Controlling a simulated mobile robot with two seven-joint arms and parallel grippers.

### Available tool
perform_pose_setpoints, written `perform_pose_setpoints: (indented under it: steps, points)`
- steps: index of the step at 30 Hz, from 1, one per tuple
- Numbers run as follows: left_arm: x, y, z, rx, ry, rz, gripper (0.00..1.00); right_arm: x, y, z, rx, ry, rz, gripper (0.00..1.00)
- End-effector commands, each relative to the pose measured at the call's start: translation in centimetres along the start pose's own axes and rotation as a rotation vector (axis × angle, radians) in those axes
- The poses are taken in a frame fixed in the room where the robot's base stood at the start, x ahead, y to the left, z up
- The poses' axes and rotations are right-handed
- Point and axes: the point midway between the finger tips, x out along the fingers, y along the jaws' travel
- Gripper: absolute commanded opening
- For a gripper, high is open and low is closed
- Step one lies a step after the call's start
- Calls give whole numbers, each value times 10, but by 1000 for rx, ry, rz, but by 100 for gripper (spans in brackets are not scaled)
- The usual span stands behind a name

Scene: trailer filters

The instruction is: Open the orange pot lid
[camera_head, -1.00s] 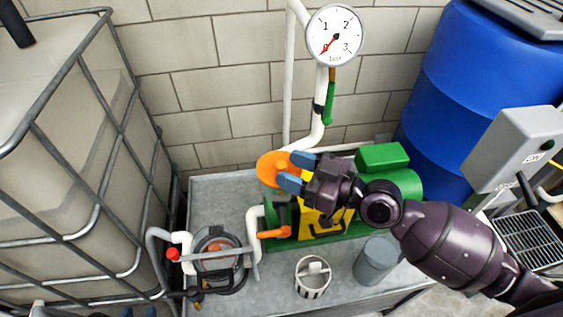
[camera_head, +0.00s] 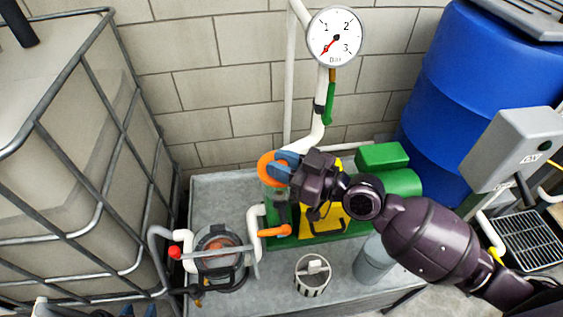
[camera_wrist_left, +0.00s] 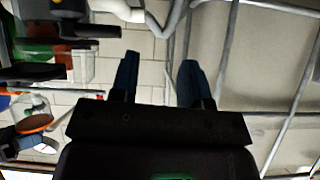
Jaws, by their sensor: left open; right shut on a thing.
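The round orange pot lid (camera_head: 266,170) is at the left end of the green pump unit in the head view. My right gripper (camera_head: 278,165) reaches it from the right. Its blue fingers are shut on the lid's middle, where they cover the knob. The lid's left rim still shows, and the pot under it is mostly hidden. My left gripper (camera_head: 138,312) is at the bottom left edge of the head view, far from the lid. In the left wrist view its two fingers (camera_wrist_left: 158,80) stand apart with nothing between them.
A caged tank (camera_head: 70,150) stands at the left and a blue barrel (camera_head: 455,100) at the back right. Orange-handled white piping (camera_head: 254,228), a strainer basket (camera_head: 312,275) and a grey cylinder (camera_head: 373,262) are near the lid. The bench top (camera_head: 215,192) is bare at its back left.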

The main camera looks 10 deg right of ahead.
Motion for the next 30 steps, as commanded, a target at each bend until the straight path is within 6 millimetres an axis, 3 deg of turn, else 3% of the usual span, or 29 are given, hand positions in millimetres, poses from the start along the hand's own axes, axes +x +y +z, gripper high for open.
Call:
perform_pose_setpoints:
  steps: [14,25,30]
  points:
    - [-6,-1,-15,-7,20,-4,43,1,2,-9,34,-26,1,0]
    - [-32,-8,-26,-14,9,-17,43,7,10,-26,206,-153,0,0]
    - [-42,-10,-48,-15,28,-19,43,11,15,-31,300,-220,1,0]
